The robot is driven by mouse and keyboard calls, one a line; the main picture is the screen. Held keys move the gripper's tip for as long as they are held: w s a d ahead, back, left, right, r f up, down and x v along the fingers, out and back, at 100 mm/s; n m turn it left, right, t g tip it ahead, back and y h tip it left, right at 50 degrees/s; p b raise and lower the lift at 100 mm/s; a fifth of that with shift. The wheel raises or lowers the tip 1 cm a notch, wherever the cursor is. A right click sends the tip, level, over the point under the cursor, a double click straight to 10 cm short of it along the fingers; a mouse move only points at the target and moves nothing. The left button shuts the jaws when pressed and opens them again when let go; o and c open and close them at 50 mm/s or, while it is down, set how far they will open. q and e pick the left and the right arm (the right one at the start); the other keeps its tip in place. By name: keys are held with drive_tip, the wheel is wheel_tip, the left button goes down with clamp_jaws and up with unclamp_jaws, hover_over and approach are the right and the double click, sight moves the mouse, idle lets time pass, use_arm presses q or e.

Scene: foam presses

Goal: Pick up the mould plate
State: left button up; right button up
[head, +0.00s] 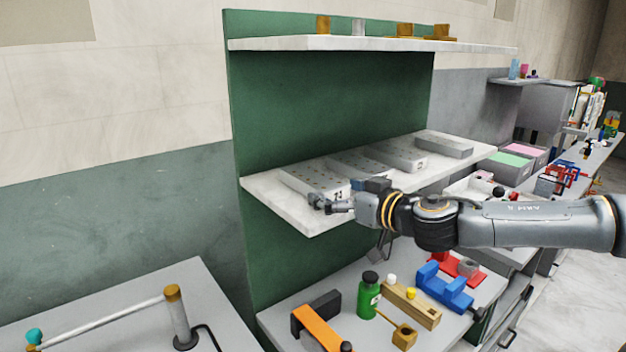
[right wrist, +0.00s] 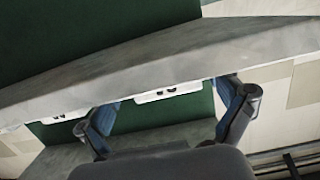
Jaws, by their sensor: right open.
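Several grey mould plates with rows of small holes lie side by side on the middle shelf. The leftmost mould plate (head: 308,178) is just beyond my right gripper (head: 322,204). My right gripper is open at the shelf's front edge. In the right wrist view, a numbered plate front (right wrist: 168,92) shows between the two spread fingers of the right gripper (right wrist: 160,108). A second plate front (right wrist: 58,118) shows to the left there. I cannot tell whether the fingers touch the plate. My left gripper is out of view.
The pale middle shelf (head: 262,196) is fixed to a green back panel (head: 330,100). An upper shelf (head: 370,43) holds small brown blocks. Below, a bench carries a green bottle (head: 368,298), an orange-and-black tool (head: 318,325) and a blue clamp (head: 445,288).

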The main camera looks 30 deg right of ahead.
sight(318, 178)
drive_tip(key=shift+w, duration=0.35)
drive_tip(key=shift+w+a+r+p, duration=0.1)
drive_tip(key=shift+w+a+p, duration=0.1)
drive_tip(key=shift+w, duration=0.55)
drive_tip(key=shift+w+a+r+p, duration=0.1)
drive_tip(key=shift+w+a, duration=0.1)
drive_tip(key=shift+w, duration=0.5)
drive_tip(key=shift+w+f, duration=0.1)
drive_tip(key=shift+w, duration=0.85)
drive_tip(key=c, duration=1.8)
drive_tip(key=shift+o, duration=0.2)
wheel_tip(318, 178, up, 10)
drive_tip(key=shift+a+b, duration=0.1)
drive_tip(key=shift+b, duration=0.45)
